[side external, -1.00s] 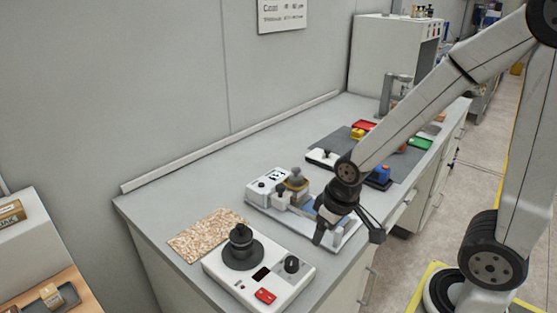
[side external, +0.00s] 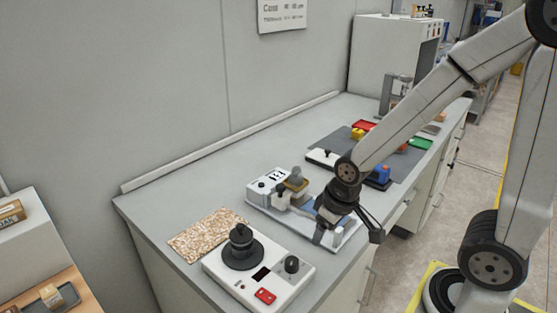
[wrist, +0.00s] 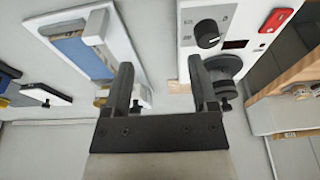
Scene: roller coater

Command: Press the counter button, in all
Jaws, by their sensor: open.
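A white counter box with a number display (side external: 277,175) stands on the rear left of a pale coater tray (side external: 259,203). Its digits are too small to read surely, and I cannot tell which part is its button. My gripper (side external: 348,233) is over the front right end of the tray, pointing down, with its fingers spread and nothing between them. The gripper (wrist: 161,68) also shows open and empty in the wrist view. A small white post (side external: 339,234) shows between the fingers; I cannot tell whether they touch it.
A white machine with a black stacked spindle (side external: 241,243), a knob (side external: 291,265) and a red button (side external: 265,296) stands front left. A speckled board (side external: 205,234) lies behind it. A dark mat (side external: 327,143) with coloured items lies farther back. The bench's left rear is clear.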

